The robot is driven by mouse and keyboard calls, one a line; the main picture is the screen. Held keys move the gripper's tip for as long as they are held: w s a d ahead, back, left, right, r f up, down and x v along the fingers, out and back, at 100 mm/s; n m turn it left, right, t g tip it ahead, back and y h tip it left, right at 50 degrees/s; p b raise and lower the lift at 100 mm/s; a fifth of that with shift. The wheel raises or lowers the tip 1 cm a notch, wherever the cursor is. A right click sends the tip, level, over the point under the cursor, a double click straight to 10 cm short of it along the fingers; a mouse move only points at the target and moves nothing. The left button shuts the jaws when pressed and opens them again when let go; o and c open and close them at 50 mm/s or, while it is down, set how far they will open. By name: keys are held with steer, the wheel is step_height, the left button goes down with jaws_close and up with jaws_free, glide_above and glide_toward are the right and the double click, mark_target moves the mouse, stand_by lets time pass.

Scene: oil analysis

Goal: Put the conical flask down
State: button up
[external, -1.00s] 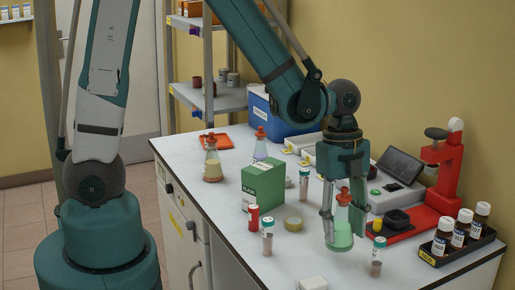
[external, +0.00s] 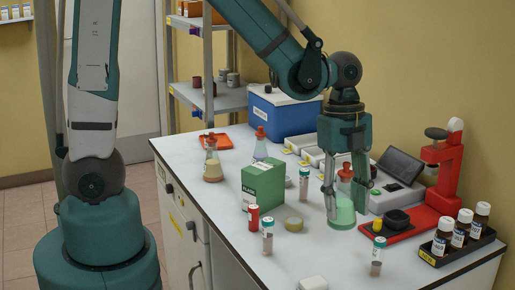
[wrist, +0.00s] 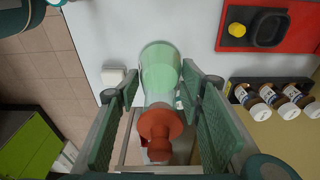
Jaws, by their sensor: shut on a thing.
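The conical flask (external: 342,212) holds green liquid and has a red-brown stopper. It is upright over the right part of the white bench, and I cannot tell whether its base touches the surface. My gripper (external: 348,190) points down and is shut on the flask around its neck. In the wrist view, the flask (wrist: 160,70) lies between the two green finger pads of my gripper (wrist: 160,105), with the stopper towards the camera.
A green box (external: 263,187), a tape roll (external: 293,223) and several capped vials stand to the left. A vial (external: 377,262) stands in front.

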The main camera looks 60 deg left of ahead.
steer(key=shift+a, duration=0.1)
stand_by(0.7)
steer(key=shift+w+a+r, duration=0.1)
steer(key=shift+w+a, duration=0.35)
steer(key=shift+w, duration=0.05)
steer(key=w+a+r+n, duration=0.1)
steer(key=w+a+n, duration=0.3)
steer(key=a, duration=0.9)
steer(key=w+a+n+t+p, duration=0.15)
steer(key=w+a, duration=0.45)
steer(key=a, duration=0.6)
steer(key=w+a+r+n, duration=0.1)
steer(key=w+a+n, duration=0.4)
steer(key=a, duration=0.8)
steer(key=s+a+n, duration=0.2)
steer(key=s+a, duration=0.2)
steer(key=a, duration=1.1)
steer(key=s+a+f+n+y, duration=0.1)
steer(key=s+a+n, duration=0.2)
steer(key=a, duration=1.2)
steer(key=s+a+n, duration=0.3)
steer(key=s+a, duration=0.3)
steer(key=a, duration=0.9)
steer(key=shift+a+f+y+p, duration=0.25)
steer(key=shift+a+y+p, duration=0.1)
steer(key=shift+a+y, duration=0.05)
step_height(320, 180, down, 6)
